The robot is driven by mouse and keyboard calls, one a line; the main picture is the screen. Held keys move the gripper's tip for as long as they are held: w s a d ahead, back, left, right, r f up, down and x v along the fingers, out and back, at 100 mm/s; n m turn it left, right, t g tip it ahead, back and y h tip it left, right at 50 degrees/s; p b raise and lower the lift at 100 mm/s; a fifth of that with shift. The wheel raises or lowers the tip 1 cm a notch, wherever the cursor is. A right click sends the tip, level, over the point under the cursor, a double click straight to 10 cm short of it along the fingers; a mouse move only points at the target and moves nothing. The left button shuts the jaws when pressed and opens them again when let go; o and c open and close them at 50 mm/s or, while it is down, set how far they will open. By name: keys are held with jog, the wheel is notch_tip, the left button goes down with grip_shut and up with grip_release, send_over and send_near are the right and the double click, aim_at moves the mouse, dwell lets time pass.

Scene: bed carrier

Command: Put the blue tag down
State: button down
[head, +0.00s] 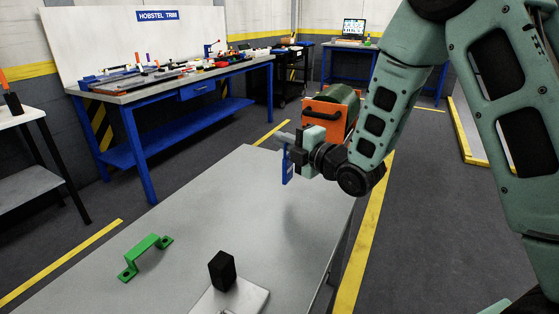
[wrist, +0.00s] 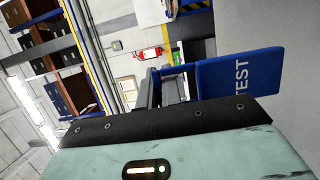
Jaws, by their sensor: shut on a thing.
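The blue tag (head: 289,170) is held in my gripper (head: 287,143) above the far part of the grey table (head: 205,205). It hangs upright, and a gap shows between it and the tabletop. In the wrist view the tag (wrist: 240,80) bears the white word "TEST" and sits between the jaws of my gripper (wrist: 172,88). The jaws are shut on it. The part of the tag inside the jaws is hidden.
A green bracket (head: 146,256) lies at the table's near left. The table's middle is clear. An orange and green object (head: 330,112) stands behind my gripper.

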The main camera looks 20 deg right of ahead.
jog(key=shift+f, duration=2.2)
jog(key=shift+f, duration=0.15)
jog(key=c, duration=1.6)
grip_release()
jog(key=p+v, duration=0.9)
jog(key=v, duration=0.3)
jog(key=shift+p, duration=0.3)
